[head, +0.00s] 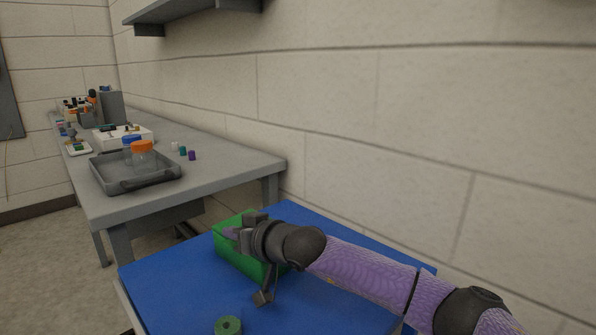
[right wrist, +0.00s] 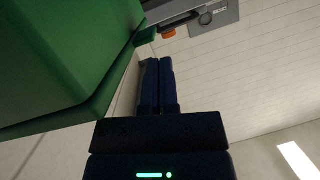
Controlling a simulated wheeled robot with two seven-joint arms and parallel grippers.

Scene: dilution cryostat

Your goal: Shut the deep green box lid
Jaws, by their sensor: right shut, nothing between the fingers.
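The deep green box (head: 235,262) sits on the blue table top, partly covered by my right gripper and wrist. Its lid cannot be told apart clearly, so I cannot tell how far open it stands. In the right wrist view the green box (right wrist: 60,55) fills the upper left, with a rim along its edge. My right gripper (head: 232,233) is at the box's upper part in the head view. Its two dark fingers (right wrist: 157,68) are together and empty, just right of the green rim; contact is unclear. My left gripper is not in view.
A green ring-shaped piece (head: 228,326) lies at the blue table's (head: 180,276) near edge. Beyond a gap stands a grey bench (head: 220,166) with a grey tray (head: 110,180), an orange-lidded jar (head: 143,150) and small coloured caps. A wall runs behind, with a shelf (head: 190,10) above.

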